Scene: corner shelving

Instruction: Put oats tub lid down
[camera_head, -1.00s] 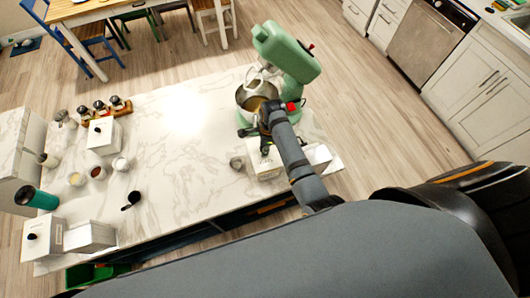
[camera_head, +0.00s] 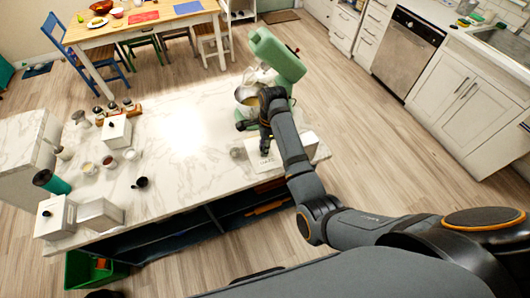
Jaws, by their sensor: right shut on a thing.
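My right gripper (camera_head: 265,142) reaches down to a white tub with dark lettering (camera_head: 266,163) near the counter's right end. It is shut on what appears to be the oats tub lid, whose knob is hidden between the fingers. The lid's edge is too small to tell apart from the tub's top, so I cannot tell whether the two touch. A white block-like shape (camera_head: 309,143) shows just right of the forearm, partly hidden by it. My left gripper is not in view.
A green stand mixer (camera_head: 272,55) with a metal bowl stands just behind the gripper. Other white tubs (camera_head: 55,220) with black knobs, small bowls (camera_head: 88,168) and a teal cup (camera_head: 52,182) are at the left. The marble counter's middle (camera_head: 190,150) is clear.

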